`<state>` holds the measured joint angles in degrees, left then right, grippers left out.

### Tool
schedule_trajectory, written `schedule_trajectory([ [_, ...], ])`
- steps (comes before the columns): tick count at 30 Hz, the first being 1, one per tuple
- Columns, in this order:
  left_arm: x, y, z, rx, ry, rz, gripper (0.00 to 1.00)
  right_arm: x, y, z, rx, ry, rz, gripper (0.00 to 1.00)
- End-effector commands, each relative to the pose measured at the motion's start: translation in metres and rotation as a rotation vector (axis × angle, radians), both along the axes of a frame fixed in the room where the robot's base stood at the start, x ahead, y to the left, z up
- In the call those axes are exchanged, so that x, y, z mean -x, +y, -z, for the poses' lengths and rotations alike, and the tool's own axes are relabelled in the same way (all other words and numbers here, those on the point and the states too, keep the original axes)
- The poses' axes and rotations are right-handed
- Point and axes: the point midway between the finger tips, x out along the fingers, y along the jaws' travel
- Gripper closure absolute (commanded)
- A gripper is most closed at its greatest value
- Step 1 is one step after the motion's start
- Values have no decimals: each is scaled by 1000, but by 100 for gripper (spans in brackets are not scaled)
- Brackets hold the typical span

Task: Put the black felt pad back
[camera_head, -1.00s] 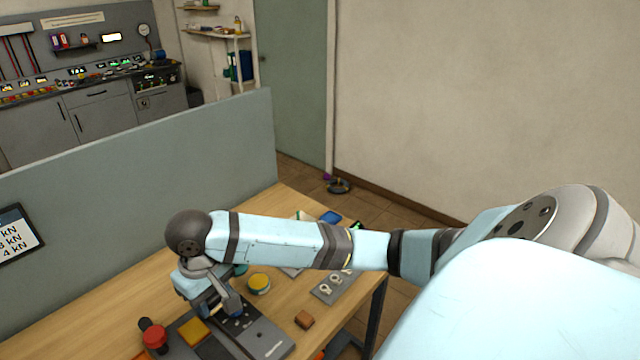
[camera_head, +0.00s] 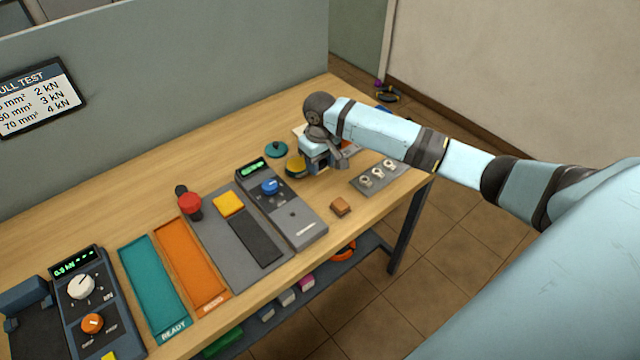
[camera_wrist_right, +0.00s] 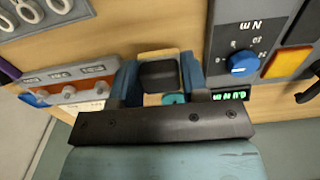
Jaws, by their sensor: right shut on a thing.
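My right gripper (camera_head: 318,166) is over the table, just right of the grey tester with the blue knob. In the right wrist view my right gripper (camera_wrist_right: 160,82) is shut on a small dark block, which looks like the black felt pad (camera_wrist_right: 158,74). The head view does not show the pad clearly, as the gripper hides it. A yellow round tin (camera_head: 295,167) stands close to the gripper's left. My left gripper is not in view.
The grey tester (camera_head: 300,222), a grey plate with a black strip (camera_head: 255,238), and orange (camera_head: 190,265) and teal (camera_head: 155,288) trays lie to the left. A teal round thing (camera_head: 276,149) is behind.

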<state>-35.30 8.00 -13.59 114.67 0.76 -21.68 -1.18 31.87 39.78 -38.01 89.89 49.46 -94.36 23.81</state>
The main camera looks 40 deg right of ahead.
Motion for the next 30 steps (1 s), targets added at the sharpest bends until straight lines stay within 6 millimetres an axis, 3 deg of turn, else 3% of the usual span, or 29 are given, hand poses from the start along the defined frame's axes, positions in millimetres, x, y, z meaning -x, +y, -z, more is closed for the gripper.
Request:
schedule_trajectory([
  [4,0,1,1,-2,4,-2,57,0,0,30,1,1,-1,78],
  [11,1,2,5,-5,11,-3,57,0,0,47,0,0,0,78],
  [18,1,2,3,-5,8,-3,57,0,0,81,1,1,0,78],
  [30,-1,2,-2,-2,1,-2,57,0,0,88,0,0,0,78],
])
